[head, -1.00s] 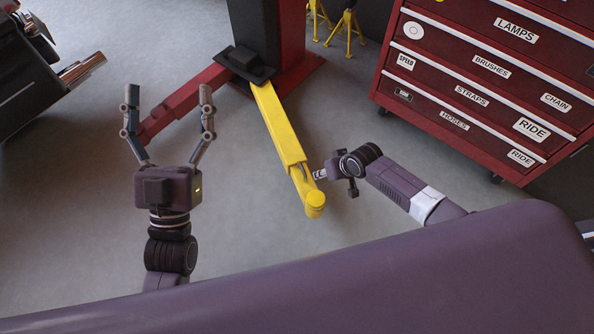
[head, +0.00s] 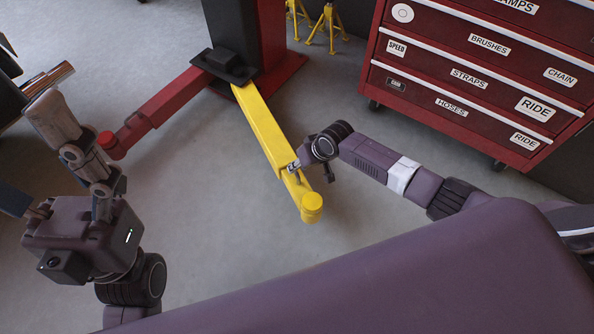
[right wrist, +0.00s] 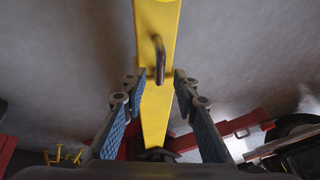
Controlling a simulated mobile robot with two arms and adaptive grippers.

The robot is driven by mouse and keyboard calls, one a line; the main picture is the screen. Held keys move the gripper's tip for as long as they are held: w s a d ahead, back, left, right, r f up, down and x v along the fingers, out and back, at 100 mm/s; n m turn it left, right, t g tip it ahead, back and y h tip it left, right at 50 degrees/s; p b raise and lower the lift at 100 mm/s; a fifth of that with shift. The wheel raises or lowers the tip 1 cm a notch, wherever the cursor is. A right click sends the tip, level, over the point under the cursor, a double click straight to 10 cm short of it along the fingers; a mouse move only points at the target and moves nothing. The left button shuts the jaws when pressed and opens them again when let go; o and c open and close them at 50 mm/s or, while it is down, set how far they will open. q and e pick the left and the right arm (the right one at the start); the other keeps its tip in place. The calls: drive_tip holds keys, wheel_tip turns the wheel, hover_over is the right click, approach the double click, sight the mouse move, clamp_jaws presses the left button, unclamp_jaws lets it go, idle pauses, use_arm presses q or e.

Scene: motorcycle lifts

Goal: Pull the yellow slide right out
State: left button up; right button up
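The yellow slide (head: 308,203) sticks out of the end of the yellow lift arm (head: 262,125) and ends in a round yellow pad. A dark metal handle (right wrist: 159,58) stands up from the yellow metal in the right wrist view. My right gripper (head: 292,167) is at the slide from its right side. In the right wrist view its blue-padded fingers (right wrist: 158,84) are apart, one on each side of the yellow metal, and neither is closed on the handle. My left gripper (head: 28,150) has its fingers spread, at the left edge, away from the slide.
A red lift arm (head: 165,105) reaches left from the red and black post (head: 228,20). A red drawer cabinet (head: 440,128) stands at the right, behind my right arm. Yellow stands (head: 328,25) are at the back. The grey floor left of the slide is clear.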

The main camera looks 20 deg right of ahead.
drive_tip(key=shift+b+x, duration=0.45)
drive_tip(key=shift+x, duration=0.65)
drive_tip(key=shift+c, duration=0.4)
clamp_jaws()
